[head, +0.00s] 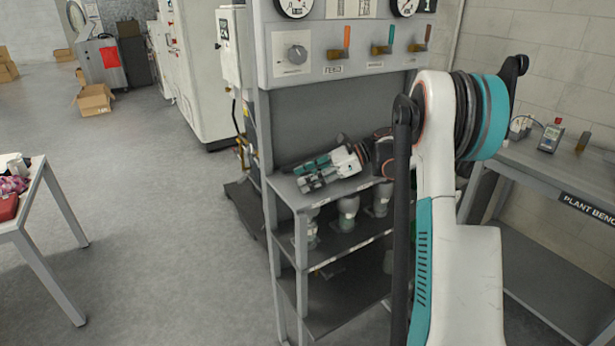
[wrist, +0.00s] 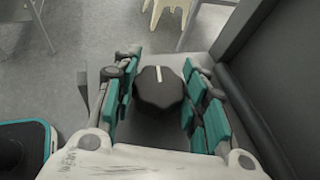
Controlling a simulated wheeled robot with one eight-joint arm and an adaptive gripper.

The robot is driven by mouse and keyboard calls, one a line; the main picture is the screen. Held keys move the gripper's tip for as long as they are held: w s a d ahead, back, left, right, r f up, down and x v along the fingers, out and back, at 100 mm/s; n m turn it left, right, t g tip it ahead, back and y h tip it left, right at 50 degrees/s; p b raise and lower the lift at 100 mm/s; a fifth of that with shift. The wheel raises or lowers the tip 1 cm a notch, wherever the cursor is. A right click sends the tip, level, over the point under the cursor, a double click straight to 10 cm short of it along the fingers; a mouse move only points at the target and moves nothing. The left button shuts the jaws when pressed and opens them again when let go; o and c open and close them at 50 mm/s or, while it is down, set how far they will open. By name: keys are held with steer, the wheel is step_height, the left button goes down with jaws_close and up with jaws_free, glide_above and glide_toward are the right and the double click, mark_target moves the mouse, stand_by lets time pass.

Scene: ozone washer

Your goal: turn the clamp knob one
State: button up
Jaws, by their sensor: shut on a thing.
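The clamp knob (wrist: 158,95) is dark, faceted and round, with a white pointer line on its top. In the wrist view it lies between the two teal-padded fingers of my gripper (wrist: 158,106), which are closed on its sides. The white line points nearly straight up in the picture, tilted slightly left. In the head view my gripper (head: 313,176) is low over the top shelf of the grey rack, and I cannot make out the knob there.
The grey rack (head: 340,195) holds several grey fittings on its lower shelf. Above it a panel carries a selector dial (head: 297,54), gauges and coloured levers. A plant bench (head: 540,175) stands at right and a table (head: 40,200) at left. The floor between is clear.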

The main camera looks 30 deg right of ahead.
steer(key=shift+n+g, duration=0.3)
steer(key=o, duration=1.1)
steer(key=v, duration=1.2)
steer(key=shift+f, duration=0.15)
